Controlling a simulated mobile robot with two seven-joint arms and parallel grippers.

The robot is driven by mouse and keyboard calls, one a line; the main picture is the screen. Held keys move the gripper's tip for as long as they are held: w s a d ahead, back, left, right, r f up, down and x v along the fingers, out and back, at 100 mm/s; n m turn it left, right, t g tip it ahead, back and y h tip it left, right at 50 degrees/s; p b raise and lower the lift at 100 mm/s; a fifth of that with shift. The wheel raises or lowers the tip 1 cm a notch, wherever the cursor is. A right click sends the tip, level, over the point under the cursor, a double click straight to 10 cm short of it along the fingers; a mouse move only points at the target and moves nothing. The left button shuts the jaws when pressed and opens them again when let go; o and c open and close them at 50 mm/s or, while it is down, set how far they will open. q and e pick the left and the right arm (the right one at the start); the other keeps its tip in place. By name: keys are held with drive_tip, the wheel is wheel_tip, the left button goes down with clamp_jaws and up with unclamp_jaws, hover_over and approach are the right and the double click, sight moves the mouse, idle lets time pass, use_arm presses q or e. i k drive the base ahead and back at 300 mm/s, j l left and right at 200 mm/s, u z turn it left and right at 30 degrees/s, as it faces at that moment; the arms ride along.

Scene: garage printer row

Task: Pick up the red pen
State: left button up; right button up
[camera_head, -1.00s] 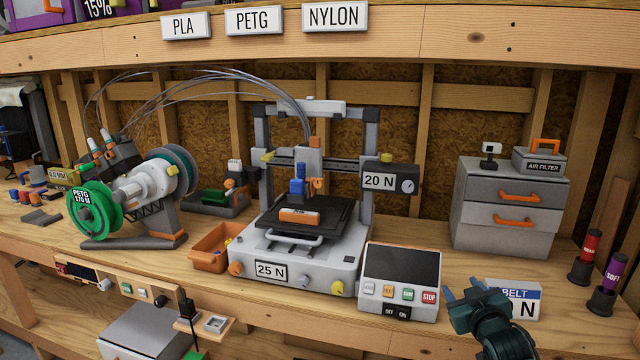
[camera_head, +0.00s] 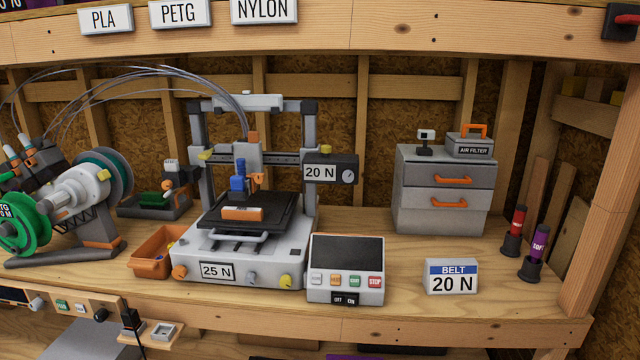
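A red pen-like cylinder (camera_head: 518,219) stands upright in a dark round holder (camera_head: 512,244) at the right end of the bench. A purple pen-like cylinder (camera_head: 540,241) with white lettering stands in a similar dark holder (camera_head: 530,268) just to its right and nearer the front. The lower ends of both are hidden in their holders. Neither of my grippers shows in the head view now.
A white BELT 20 N sign (camera_head: 452,280) stands left of the holders. A grey drawer cabinet (camera_head: 412,190) is behind, and a control box (camera_head: 346,254) and 3D printer (camera_head: 290,262) are further left. A wooden post (camera_head: 604,200) rises at right. Bare bench lies between sign and holders.

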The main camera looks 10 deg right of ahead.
sight(517, 226)
drive_tip(key=z, duration=1.45)
drive_tip(key=u, duration=1.5)
drive_tip(key=z, duration=1.5)
drive_tip(key=i+j, duration=0.1)
drive_tip(key=i+j+z, duration=0.1)
drive_tip(key=j+z, duration=0.25)
drive_tip(key=i+j+z, duration=0.1)
drive_tip(key=j+z, duration=0.25)
drive_tip(key=l, duration=0.15)
